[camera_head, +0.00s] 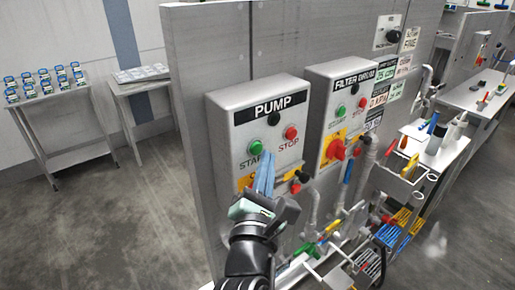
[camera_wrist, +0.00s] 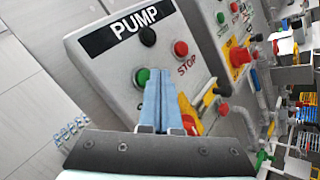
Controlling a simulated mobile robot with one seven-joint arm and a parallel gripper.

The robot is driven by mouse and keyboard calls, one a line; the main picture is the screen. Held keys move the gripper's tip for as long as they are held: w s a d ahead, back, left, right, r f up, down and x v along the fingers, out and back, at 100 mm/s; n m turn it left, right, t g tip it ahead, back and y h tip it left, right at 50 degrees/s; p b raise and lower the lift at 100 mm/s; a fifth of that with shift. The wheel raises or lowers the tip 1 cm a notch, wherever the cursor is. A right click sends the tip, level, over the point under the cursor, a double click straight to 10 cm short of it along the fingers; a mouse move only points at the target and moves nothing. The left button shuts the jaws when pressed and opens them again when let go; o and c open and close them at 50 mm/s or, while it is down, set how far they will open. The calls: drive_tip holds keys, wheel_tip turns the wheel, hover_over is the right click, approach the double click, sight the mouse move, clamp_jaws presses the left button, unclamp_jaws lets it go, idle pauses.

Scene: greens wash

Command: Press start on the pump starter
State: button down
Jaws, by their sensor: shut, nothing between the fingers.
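The pump starter (camera_head: 257,132) is a grey box on the wall panel with a black PUMP label. Its green START button (camera_head: 256,147) is at the left and its red STOP button (camera_head: 291,133) at the right, with a black knob or lamp above. My gripper (camera_head: 267,156) is shut and empty, its blue fingertips just below and right of the green button. In the wrist view the fingertips (camera_wrist: 160,75) point at the box face beside the green button (camera_wrist: 142,77) and partly cover the START lettering. I cannot tell whether they touch the box.
A second box (camera_head: 345,105) labelled for a filter, with its own green and red buttons and a red rotary switch, stands to the right. Pipes and coloured valves (camera_head: 330,228) lie below. Tables with several small containers (camera_head: 45,82) stand at the left.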

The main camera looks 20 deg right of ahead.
drive_tip(key=shift+w, duration=0.1)
drive_tip(key=shift+w+a, duration=0.15)
drive_tip(key=shift+w, duration=0.15)
drive_tip(key=shift+w+a, duration=0.2)
drive_tip(key=shift+w, duration=0.2)
idle(0.9)
drive_tip(key=shift+s+d+p, duration=0.35)
drive_tip(key=shift+s+p, duration=0.2)
drive_tip(key=shift+s, duration=0.25)
drive_tip(key=shift+s+d+p, duration=0.3)
drive_tip(key=shift+s+p, duration=0.25)
drive_tip(key=shift+s, duration=0.25)
drive_tip(key=shift+s+d+p, duration=0.25)
drive_tip(key=shift+s+p, duration=0.25)
drive_tip(key=shift+s, duration=0.25)
drive_tip(key=shift+s+d+p, duration=0.3)
drive_tip(key=shift+s+p, duration=0.25)
drive_tip(key=shift+s, duration=0.25)
